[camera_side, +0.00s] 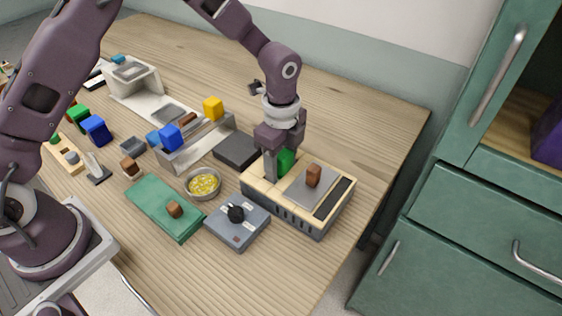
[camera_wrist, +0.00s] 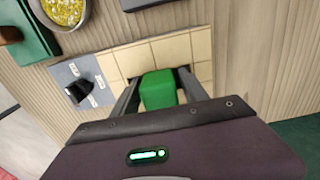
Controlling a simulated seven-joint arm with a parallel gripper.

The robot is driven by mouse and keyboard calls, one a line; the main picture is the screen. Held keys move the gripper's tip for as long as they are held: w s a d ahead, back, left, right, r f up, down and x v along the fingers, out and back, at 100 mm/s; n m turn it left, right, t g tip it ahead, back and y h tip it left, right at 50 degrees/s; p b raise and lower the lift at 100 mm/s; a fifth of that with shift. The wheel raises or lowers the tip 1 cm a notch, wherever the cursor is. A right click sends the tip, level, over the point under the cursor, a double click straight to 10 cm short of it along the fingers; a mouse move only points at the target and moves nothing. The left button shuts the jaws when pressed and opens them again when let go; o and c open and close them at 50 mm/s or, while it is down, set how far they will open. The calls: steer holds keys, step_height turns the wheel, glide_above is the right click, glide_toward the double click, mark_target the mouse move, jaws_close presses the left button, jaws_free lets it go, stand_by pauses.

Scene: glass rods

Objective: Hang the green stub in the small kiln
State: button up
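The small kiln seems to be the low box with cream tiles (camera_side: 258,183), slotted sides and a grey plate on top; its tiles also show in the wrist view (camera_wrist: 200,45). The green stub (camera_side: 286,159) is a green block over the tiled end of this box. In the wrist view the stub (camera_wrist: 158,90) sits between both fingers of my gripper (camera_wrist: 159,78), which look closed against its sides. In the side view my gripper (camera_side: 278,168) points down, low over the tiles. I cannot tell whether the stub touches the tiles.
A brown block (camera_side: 313,175) stands on the grey plate, beside the stub. A dark slab (camera_side: 237,150) lies behind. A blue-grey box with a black knob (camera_side: 236,213), a yellow-filled bowl (camera_side: 202,184) and a green slab (camera_side: 160,208) stand left. The table's right side is clear.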

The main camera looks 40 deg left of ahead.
steer(key=shift+o, duration=0.4)
steer(key=shift+r, duration=0.35)
steer(key=shift+n, duration=0.3)
steer(key=r, duration=0.8)
steer(key=shift+s+a, duration=0.2)
steer(key=shift+a, duration=0.1)
steer(key=s+a+r+n+t, duration=0.2)
steer(key=s+a+r+n, duration=0.35)
steer(key=s+r, duration=0.3)
steer(key=s+a+r+n+t, duration=0.2)
steer(key=s+a+r+n, duration=0.2)
steer(key=s+r+n, duration=0.4)
steer(key=s+a+f+n+t, duration=0.1)
steer(key=s+n, duration=0.3)
steer(key=s, duration=0.5)
steer(key=shift+f+t, duration=0.3)
steer(key=shift+f, duration=0.2)
steer(key=shift+a, duration=0.1)
